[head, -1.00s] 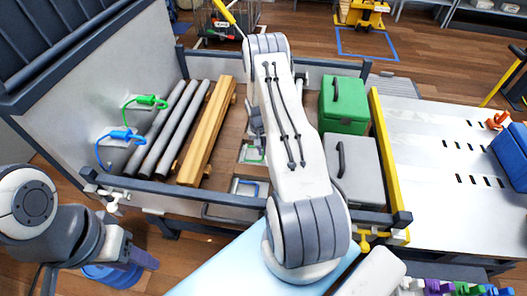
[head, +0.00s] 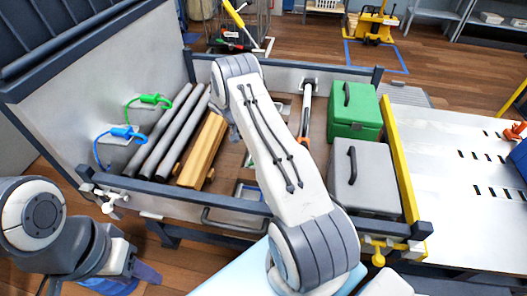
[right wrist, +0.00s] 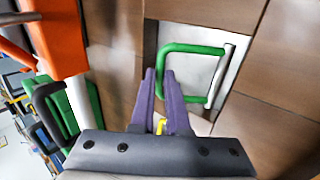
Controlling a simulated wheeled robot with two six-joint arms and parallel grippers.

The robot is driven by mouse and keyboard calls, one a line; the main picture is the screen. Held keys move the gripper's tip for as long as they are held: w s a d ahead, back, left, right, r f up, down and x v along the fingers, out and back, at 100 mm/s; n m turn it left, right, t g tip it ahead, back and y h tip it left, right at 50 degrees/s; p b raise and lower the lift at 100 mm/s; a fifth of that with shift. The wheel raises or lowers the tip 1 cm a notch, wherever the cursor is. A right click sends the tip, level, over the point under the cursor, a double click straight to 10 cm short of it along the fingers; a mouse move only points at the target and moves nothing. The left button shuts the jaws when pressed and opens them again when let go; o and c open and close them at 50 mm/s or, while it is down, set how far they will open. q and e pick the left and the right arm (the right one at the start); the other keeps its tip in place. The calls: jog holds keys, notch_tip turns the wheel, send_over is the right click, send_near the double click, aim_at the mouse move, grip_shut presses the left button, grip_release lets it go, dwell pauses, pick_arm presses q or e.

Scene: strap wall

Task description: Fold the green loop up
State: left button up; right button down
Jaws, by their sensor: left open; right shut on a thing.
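The green loop (right wrist: 195,48) is a squared ring at a pale plate (right wrist: 213,75) set in the brown bed floor. In the right wrist view my right gripper (right wrist: 161,75) has its purple fingers closed on the loop's left side. I cannot tell how far the loop is tilted from the plate. In the head view my right arm hides this loop and the right gripper. My left gripper (head: 138,272) is low at the left, outside the bed, open and apart from the loop.
Grey pipes (head: 165,135) and wooden beams (head: 203,150) lie left of my right arm. A green strap hook (head: 152,99) and a blue one (head: 122,133) are on the left wall. A green box (head: 355,112) and a grey case (head: 363,175) stand right. Rails (head: 170,193) edge the bed.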

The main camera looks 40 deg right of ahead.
dwell(0.3)
jog(key=c, duration=0.9)
grip_release()
jog(key=v, duration=1)
jog(key=shift+w+a+r, duration=0.15)
jog(key=shift+w+r, duration=0.05)
